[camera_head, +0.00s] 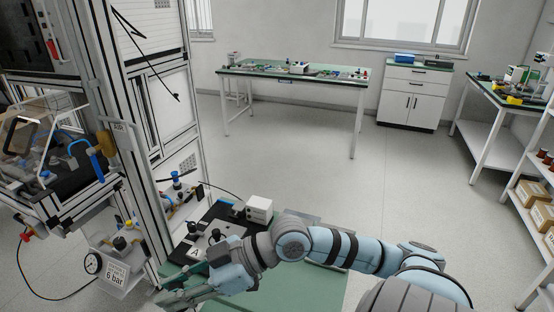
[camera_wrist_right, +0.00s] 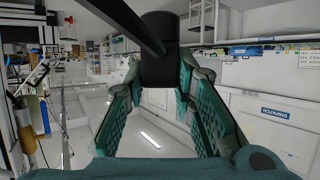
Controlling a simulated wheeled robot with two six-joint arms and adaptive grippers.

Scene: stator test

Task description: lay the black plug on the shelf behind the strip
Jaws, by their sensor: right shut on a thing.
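The black plug (camera_wrist_right: 160,62) is between the teal fingertips of my right gripper (camera_wrist_right: 160,82) in the right wrist view. The fingers are shut on its sides, and a thick black cable runs from it to the upper left. In the head view my right gripper (camera_head: 188,287) is low at the left, beside the black plate marked A; the plug cannot be made out there. I cannot tell the strip or the shelf behind it for certain in either view. My left gripper is not in view.
A far green-topped bench (camera_head: 292,76) stands beyond open floor.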

